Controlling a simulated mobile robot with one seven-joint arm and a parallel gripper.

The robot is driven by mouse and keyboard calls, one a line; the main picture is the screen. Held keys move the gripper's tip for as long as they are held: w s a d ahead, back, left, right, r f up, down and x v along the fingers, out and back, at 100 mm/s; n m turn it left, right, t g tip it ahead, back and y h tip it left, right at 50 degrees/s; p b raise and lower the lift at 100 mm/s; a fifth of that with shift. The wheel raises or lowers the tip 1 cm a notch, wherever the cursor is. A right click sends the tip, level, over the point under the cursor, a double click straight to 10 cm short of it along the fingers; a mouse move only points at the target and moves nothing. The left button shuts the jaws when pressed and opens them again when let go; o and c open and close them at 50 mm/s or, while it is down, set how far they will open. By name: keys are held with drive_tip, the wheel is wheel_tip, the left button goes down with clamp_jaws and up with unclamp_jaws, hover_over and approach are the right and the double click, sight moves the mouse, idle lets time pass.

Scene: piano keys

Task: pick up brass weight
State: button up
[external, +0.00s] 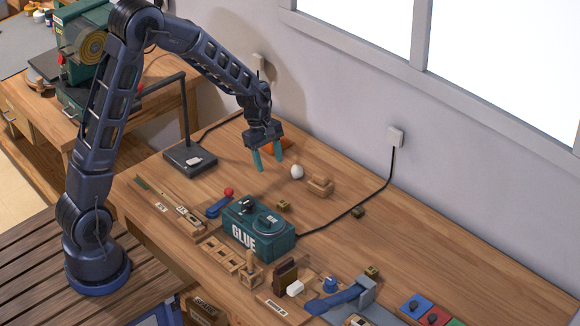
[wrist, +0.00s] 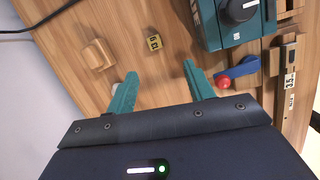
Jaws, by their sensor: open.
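A small brass cube with dark markings, likely the brass weight (external: 284,205), sits on the bench beside the back of the green glue box. It also shows in the wrist view (wrist: 153,42), ahead of the fingertips and between their lines. Two similar small brass cubes lie farther off, one near the black cable (external: 358,211) and one near the blue clamp (external: 371,271). My gripper (external: 267,162) is open and empty above the bench, behind and left of the nearest cube. Its teal fingers are spread in the wrist view (wrist: 160,70).
The green glue box (external: 258,230) stands close to the nearest cube. A white ball (external: 297,171) and a wooden block (external: 320,186) lie nearby. A red ball (external: 229,191) tops a blue item. A lamp base (external: 190,160) stands left. The bench's back right is mostly clear.

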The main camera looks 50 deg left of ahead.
drive_tip(key=n, duration=0.1)
approach(283, 203)
drive_tip(key=x, duration=0.8)
drive_tip(key=shift+w+f, duration=0.1)
drive_tip(key=shift+f, duration=0.25)
drive_tip(key=c, duration=1)
